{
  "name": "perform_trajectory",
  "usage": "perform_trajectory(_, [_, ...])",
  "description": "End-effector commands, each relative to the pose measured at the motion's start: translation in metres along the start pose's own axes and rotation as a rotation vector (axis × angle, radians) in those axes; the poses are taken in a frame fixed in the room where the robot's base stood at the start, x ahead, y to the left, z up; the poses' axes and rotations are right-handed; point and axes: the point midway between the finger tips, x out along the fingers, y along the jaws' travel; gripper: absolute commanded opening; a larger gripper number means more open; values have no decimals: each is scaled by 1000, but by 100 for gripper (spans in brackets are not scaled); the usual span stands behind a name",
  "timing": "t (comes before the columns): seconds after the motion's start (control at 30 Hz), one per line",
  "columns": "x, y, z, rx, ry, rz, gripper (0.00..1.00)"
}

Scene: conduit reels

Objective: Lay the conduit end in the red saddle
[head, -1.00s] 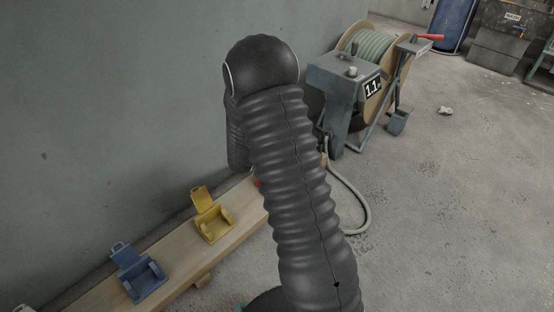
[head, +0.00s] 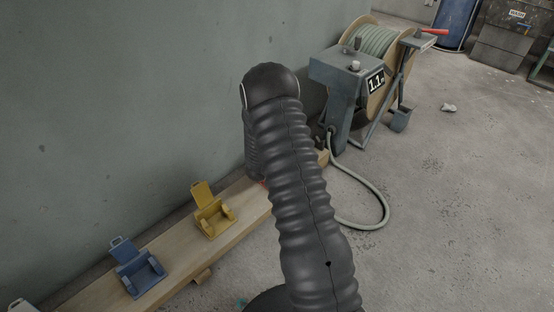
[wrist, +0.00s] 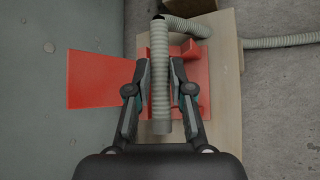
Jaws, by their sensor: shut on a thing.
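In the wrist view my gripper (wrist: 161,98) is shut on the grey ribbed conduit end (wrist: 160,80), one finger on each side. The conduit end lies over the red saddle (wrist: 95,80), in line with the gap between its upright cheeks. I cannot tell whether it touches the saddle's floor. The saddle's flap is swung open to the left. In the head view my arm hides the gripper and nearly all of the red saddle. The conduit (head: 375,195) loops across the floor from the reel (head: 383,50).
A yellow saddle (head: 213,212) and a blue saddle (head: 138,270) stand open on the wooden board (head: 185,245) along the wall. The reel stand (head: 345,75) with a "1.1" label is behind the board's far end. The concrete floor at right is mostly clear.

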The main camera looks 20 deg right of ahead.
Motion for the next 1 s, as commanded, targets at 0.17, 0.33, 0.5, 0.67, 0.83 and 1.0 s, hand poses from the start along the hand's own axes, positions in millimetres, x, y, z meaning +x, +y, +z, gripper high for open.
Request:
perform_trajectory(0.17, [13, -10, -13, 0, 1, -2, 0])
perform_trajectory(0.33, [22, -17, -22, 0, 0, 0, 0])
perform_trajectory(0.5, [27, -20, -27, -1, 0, 0, 0])
perform_trajectory(0.67, [28, -21, -28, 0, 0, 0, 0])
perform_trajectory(0.83, [28, -21, -28, 0, 0, 0, 0])
perform_trajectory(1.0, [28, -21, -28, 0, 0, 0, 0])
